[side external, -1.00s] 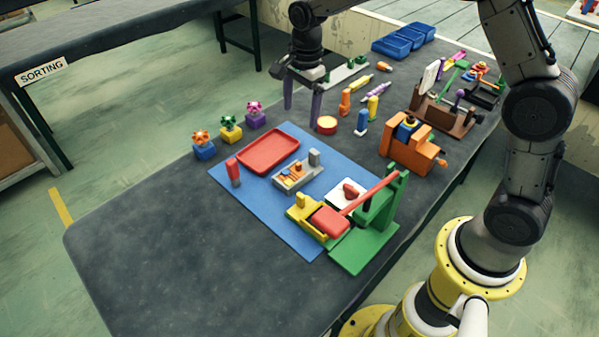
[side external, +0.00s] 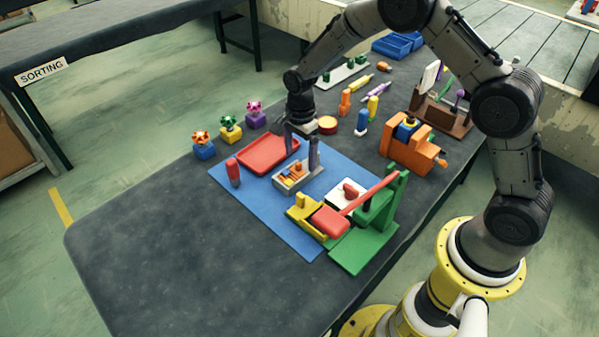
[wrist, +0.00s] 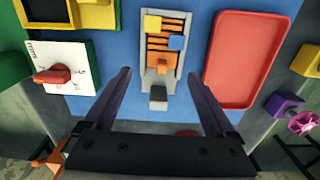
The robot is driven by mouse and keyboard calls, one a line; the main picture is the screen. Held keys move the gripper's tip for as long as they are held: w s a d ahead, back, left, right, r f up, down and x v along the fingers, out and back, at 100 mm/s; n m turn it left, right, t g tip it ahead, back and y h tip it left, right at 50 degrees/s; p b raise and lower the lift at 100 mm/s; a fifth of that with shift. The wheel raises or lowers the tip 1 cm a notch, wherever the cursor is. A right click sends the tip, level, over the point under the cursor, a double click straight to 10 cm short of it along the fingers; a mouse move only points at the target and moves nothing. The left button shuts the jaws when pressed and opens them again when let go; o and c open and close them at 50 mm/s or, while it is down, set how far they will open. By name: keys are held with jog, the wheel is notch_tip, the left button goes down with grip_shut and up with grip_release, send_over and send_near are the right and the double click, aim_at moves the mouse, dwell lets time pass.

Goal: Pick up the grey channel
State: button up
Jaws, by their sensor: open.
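The grey channel (side external: 299,185) lies on the blue mat, with orange slats, small blocks and a taller grey end block. The wrist view also shows the channel (wrist: 147,80), with orange pieces, a yellow block (wrist: 152,24) and a blue block (wrist: 176,42) in it. My gripper (side external: 301,158) is open and empty, pointing down at the channel's end-block side. Its fingers partly cover that end in the side view. In the wrist view my gripper (wrist: 158,74) has one purple-grey finger on each side of the end block, apart from it.
A red tray (side external: 262,160) lies beside the channel, with a red peg (side external: 233,172) near it. A white card with a red knob (wrist: 62,70), a yellow holder and a green stand with a red lever (side external: 372,193) stand on the other side. The table's near left is clear.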

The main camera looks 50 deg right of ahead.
aim_at(299, 163)
jog(key=shift+w+f, duration=0.1)
jog(key=shift+f, duration=1.75)
grip_shut()
jog(key=shift+w+r, duration=0.1)
